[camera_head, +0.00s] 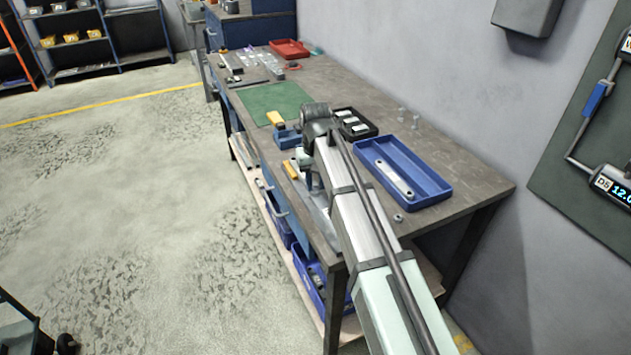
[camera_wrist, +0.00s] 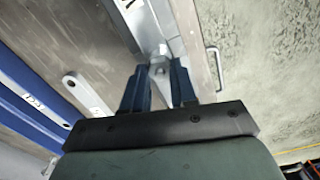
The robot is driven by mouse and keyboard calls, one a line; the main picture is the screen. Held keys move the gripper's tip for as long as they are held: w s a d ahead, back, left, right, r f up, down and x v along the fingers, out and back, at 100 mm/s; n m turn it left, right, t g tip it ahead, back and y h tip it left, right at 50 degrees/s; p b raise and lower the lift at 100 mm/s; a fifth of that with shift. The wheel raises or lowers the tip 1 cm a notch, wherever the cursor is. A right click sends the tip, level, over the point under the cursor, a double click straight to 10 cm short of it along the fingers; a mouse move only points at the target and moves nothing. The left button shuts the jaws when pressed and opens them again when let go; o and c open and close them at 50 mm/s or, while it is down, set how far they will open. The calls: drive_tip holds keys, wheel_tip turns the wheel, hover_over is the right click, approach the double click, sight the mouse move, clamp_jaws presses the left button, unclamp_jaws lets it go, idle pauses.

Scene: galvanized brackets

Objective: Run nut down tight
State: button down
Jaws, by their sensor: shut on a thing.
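My gripper (camera_wrist: 160,75) points at a silver metal piece (camera_wrist: 140,22) at the bench's front side in the wrist view. Its two dark blue fingers are shut on a small grey metal part, which looks like the nut (camera_wrist: 159,52). The fingers partly cover it, so its thread and how it seats cannot be made out. In the head view my arm hides most of the gripper and the work. A loose nut-like ring (camera_head: 398,217) lies on the bench near the blue tray's front corner.
A blue tray (camera_head: 437,185) holding a flat silver link (camera_head: 394,178) stands right of my arm. Behind are a black tray (camera_head: 372,131), two upright bolts (camera_head: 415,122), a green mat (camera_head: 285,96) and a yellow-handled tool (camera_head: 275,118). A drawer handle (camera_wrist: 214,68) is close by.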

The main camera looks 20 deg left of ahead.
drive_tip(key=m, duration=0.4)
drive_tip(key=shift+m, duration=0.3)
drive_tip(key=m, duration=0.4)
drive_tip(key=c, duration=0.8)
unclamp_jaws()
